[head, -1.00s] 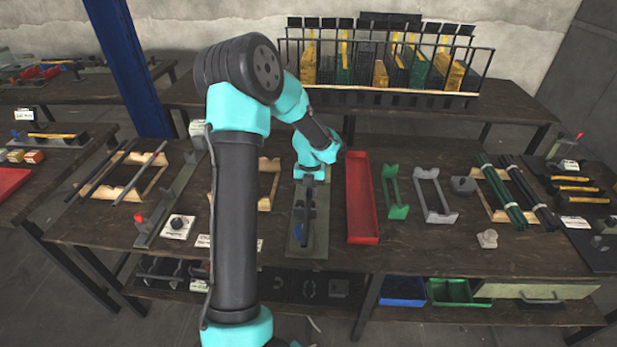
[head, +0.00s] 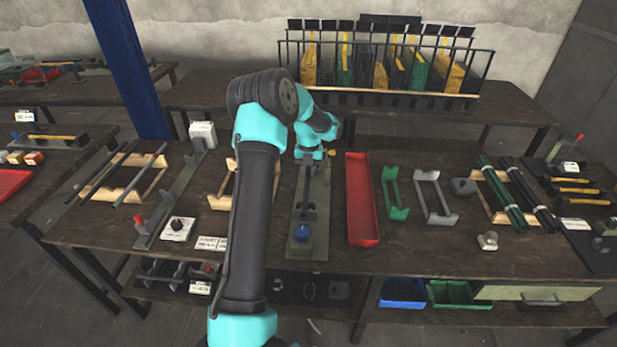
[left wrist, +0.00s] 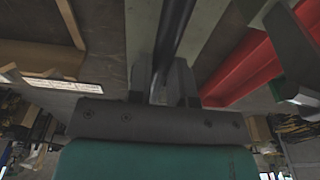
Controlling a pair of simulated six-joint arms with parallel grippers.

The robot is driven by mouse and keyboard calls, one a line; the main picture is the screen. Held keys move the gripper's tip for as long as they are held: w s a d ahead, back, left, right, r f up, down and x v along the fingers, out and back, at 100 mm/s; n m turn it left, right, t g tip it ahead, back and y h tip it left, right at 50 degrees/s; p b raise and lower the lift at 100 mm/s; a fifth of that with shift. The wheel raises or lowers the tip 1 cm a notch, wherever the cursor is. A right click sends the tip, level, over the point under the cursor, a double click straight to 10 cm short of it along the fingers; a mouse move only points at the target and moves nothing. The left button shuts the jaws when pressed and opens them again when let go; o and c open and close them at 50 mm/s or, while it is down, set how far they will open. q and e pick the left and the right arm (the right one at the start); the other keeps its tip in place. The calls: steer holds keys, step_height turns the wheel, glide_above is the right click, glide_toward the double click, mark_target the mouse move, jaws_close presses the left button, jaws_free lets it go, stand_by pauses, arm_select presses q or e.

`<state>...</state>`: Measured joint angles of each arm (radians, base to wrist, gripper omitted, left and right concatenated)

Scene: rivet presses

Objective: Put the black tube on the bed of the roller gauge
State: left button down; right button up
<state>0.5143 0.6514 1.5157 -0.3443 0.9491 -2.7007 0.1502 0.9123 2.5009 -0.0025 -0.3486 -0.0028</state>
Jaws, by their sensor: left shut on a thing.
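My left gripper (head: 309,166) reaches over the middle of the bench, above a long grey-green plate (head: 318,246) with a blue knob (head: 302,232) and dark upright rests; this looks like the roller gauge. In the left wrist view the gripper (left wrist: 170,82) is shut on the black tube (left wrist: 175,32), which runs lengthwise over the plate (left wrist: 205,20). The arm partly hides the tube in the head view, and I cannot tell whether it touches the rests. My right gripper is not in view.
A red tray (head: 361,200) lies close to the right of the plate, then a green cradle (head: 394,192) and a grey cradle (head: 434,197). At left is another long plate with a red knob (head: 139,219). A wire rack (head: 385,65) stands behind.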

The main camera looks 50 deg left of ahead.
mark_target(308, 170)
arm_select(q)
steer(key=shift+w+a, duration=0.25)
steer(key=shift+a, duration=0.05)
steer(key=shift+f, duration=1.8)
steer(key=shift+f, duration=0.1)
steer(key=c, duration=1)
jaws_free()
steer(key=shift+c, duration=0.2)
steer(key=r, duration=0.8)
steer(key=w+r, duration=0.1)
steer(key=r, duration=0.3)
steer(key=shift+a+r, duration=0.1)
steer(key=shift+a, duration=0.3)
